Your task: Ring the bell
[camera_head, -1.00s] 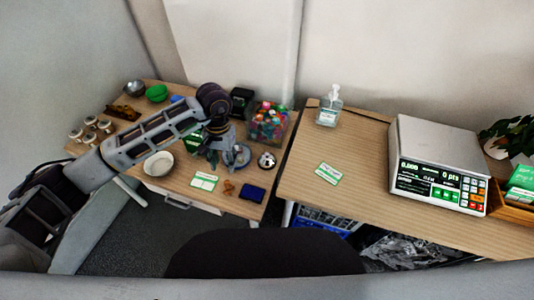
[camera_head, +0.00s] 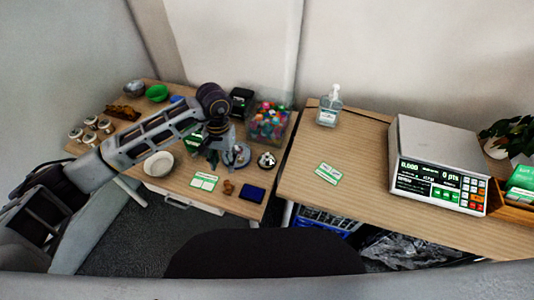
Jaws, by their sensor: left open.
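The bell (camera_head: 266,160) is a small silver dome on a dark base. It stands on the left table, near that table's right edge. My left gripper (camera_head: 224,160) is above the left table, pointing down, to the left of the bell and apart from it. Its fingers are small and dark here, and a round grey metal item (camera_head: 238,156) sits right beside them, between gripper and bell. Whether the fingers touch that item I cannot tell. My right gripper is not in view.
A clear box of colourful items (camera_head: 270,122) stands behind the bell. A white bowl (camera_head: 158,164), a green-white card (camera_head: 204,181) and a dark blue pad (camera_head: 252,193) lie nearby. The right table holds a sanitizer bottle (camera_head: 329,108) and a scale (camera_head: 438,160).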

